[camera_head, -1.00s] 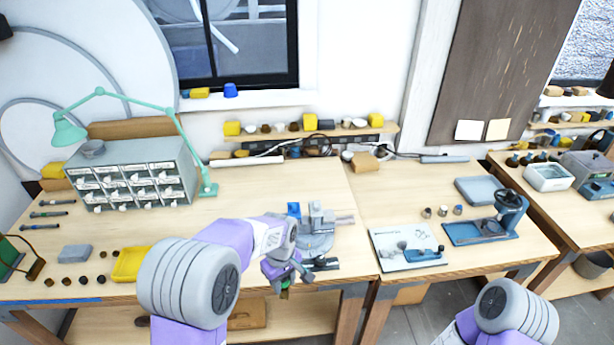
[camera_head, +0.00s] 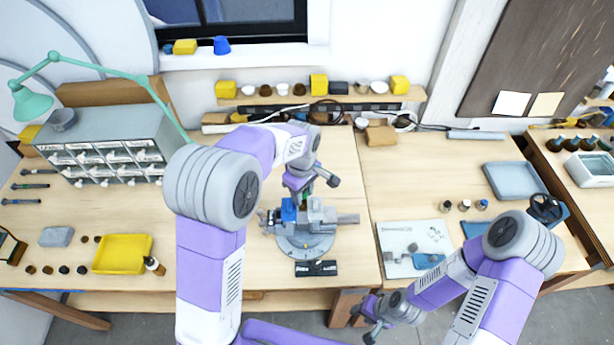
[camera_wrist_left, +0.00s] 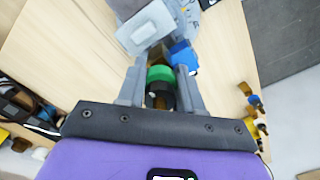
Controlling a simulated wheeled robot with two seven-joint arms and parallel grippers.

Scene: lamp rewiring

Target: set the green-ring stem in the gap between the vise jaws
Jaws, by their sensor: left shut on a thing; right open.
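The stem with the green ring (camera_wrist_left: 160,73) is between the fingers of my left gripper (camera_wrist_left: 160,88) in the left wrist view; its near part is dark. In the head view my left gripper (camera_head: 307,192) is shut on it just above the grey vise (camera_head: 306,244), with only a bit of green visible. The vise has a blue part (camera_head: 288,212) beside the gripper. It also shows in the left wrist view (camera_wrist_left: 183,55). I cannot tell whether the stem is in the jaw gap. My right gripper (camera_head: 371,318) is open at the bottom, before the bench's front edge.
A flat black piece (camera_head: 316,268) lies in front of the vise. A yellow tray (camera_head: 122,255) and a drawer cabinet (camera_head: 105,145) stand at left. A white sheet (camera_head: 395,262) with small parts lies right of the vise.

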